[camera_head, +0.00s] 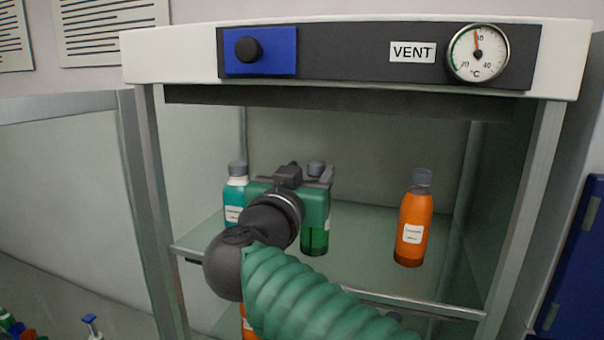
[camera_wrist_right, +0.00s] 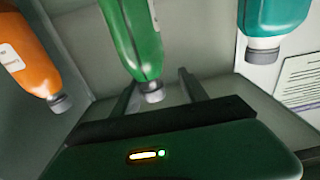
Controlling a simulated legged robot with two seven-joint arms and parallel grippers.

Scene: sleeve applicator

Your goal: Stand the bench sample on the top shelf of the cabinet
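The cabinet (camera_head: 552,150) is open at the front, with a glass top shelf (camera_head: 365,280). A green bottle (camera_head: 315,241) with a grey cap appears to stand upright on this shelf, partly hidden by my right gripper (camera_head: 318,172). No readable mark tells whether it is the bench sample. In the right wrist view, the green bottle (camera_wrist_right: 138,35) appears upside down, its cap between the two spread fingers of the right gripper (camera_wrist_right: 157,92). Gaps show on both sides of the cap. My left gripper is not in view.
On the top shelf, a teal bottle (camera_head: 235,193) stands left of the green one and an orange bottle (camera_head: 413,222) stands to the right. Another orange bottle (camera_head: 247,328) shows below. A panel with dial (camera_head: 478,52) overhangs the opening. Shelf space is free between green and orange.

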